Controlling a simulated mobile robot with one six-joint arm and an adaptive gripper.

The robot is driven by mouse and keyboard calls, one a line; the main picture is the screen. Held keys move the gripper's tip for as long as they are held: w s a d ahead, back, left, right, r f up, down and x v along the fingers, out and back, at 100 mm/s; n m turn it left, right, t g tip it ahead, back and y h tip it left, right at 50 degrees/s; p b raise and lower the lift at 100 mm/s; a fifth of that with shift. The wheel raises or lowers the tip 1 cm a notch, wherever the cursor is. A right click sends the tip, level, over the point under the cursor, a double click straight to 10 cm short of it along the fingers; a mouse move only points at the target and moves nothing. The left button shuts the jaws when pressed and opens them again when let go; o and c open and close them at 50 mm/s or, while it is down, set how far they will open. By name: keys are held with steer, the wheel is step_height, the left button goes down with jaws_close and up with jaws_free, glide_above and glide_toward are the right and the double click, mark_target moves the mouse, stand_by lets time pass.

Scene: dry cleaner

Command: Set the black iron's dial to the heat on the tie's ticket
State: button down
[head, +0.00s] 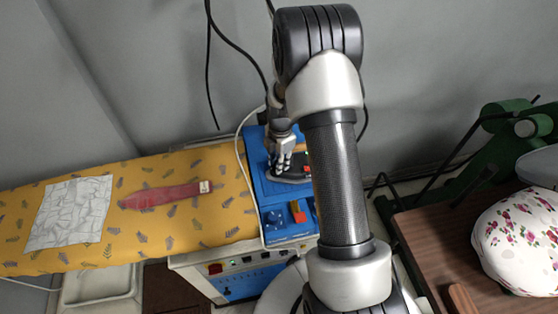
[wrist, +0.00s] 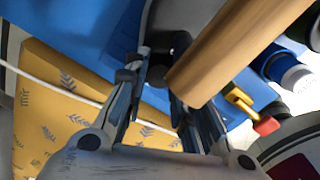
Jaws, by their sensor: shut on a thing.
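The black iron (head: 292,178) sits on the blue rest at the end of the ironing board, partly hidden by my gripper and arm. Its wooden handle (wrist: 235,50) crosses the wrist view. My gripper (head: 284,157) points down over the iron; in the wrist view (wrist: 157,75) its fingers are close around a small dark part beside the handle, seemingly the dial. The dial's marks cannot be read. The red tie (head: 160,196) lies flat on the board, with its white ticket (head: 204,186) at the right end. The ticket is too small to read.
The yellow board (head: 110,180) also carries a crumpled white cloth (head: 70,212). A floral cushion (head: 520,240) on a brown table is at right.

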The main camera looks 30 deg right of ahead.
steer(key=shift+m, duration=2.8)
steer(key=c, duration=1.3)
jaws_free()
steer(key=shift+r, duration=0.1)
steer(key=r, duration=1.1)
steer(key=shift+s+a+r, duration=0.15)
steer(key=shift+s+r, duration=0.1)
steer(key=shift+r, duration=0.15)
